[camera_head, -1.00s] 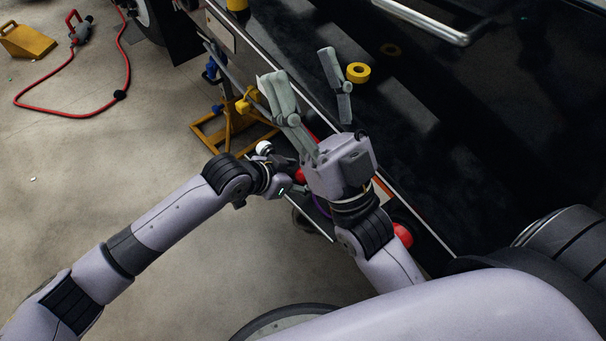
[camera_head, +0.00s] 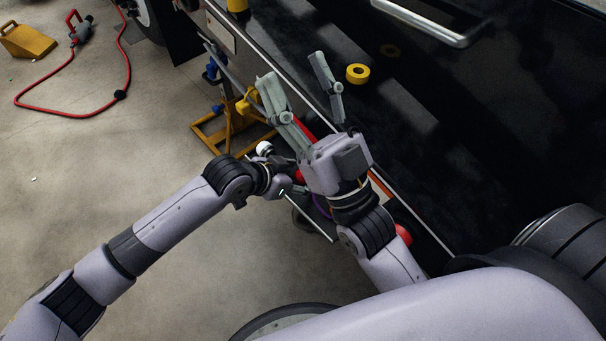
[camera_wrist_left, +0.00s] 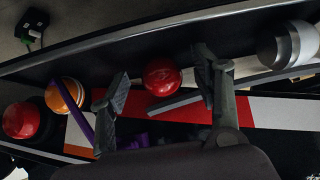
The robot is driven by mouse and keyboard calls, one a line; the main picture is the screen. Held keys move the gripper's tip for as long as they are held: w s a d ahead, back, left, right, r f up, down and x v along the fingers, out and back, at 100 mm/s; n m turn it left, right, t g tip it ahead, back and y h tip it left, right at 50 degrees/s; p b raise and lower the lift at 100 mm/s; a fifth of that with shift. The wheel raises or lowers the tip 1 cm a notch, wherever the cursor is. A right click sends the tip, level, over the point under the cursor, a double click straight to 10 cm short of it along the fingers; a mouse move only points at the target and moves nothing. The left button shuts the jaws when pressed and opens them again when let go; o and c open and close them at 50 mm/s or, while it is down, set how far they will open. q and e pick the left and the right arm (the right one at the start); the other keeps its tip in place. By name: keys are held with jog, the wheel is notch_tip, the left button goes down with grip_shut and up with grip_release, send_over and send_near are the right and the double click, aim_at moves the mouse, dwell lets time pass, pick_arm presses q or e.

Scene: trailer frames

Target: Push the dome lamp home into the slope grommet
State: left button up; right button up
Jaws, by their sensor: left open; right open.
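My left gripper (camera_head: 297,186) is low at the trailer's edge, partly hidden behind the right gripper. In the left wrist view its fingers (camera_wrist_left: 160,70) are apart, with a red dome lamp (camera_wrist_left: 162,77) in the gap between them. Contact with the lamp cannot be told. A little of a red dome (camera_head: 299,175) shows beside the left gripper in the head view. My right gripper (camera_head: 299,87) is open and empty above the trailer edge, its fingers wide apart. I cannot make out the slope grommet or how the lamp sits in it.
An amber lamp (camera_wrist_left: 65,95) and another red lamp (camera_wrist_left: 21,120) stand left in the wrist view; a pale cylinder (camera_wrist_left: 288,45) is at right. A yellow tape roll (camera_head: 358,73) lies on the dark trailer bed. A yellow stand (camera_head: 229,124) is beside the trailer.

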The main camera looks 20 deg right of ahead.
jog(key=shift+w+a+f+g+h, duration=0.1)
jog(key=shift+w+f+g+h, duration=0.25)
jog(key=shift+w+f, duration=0.25)
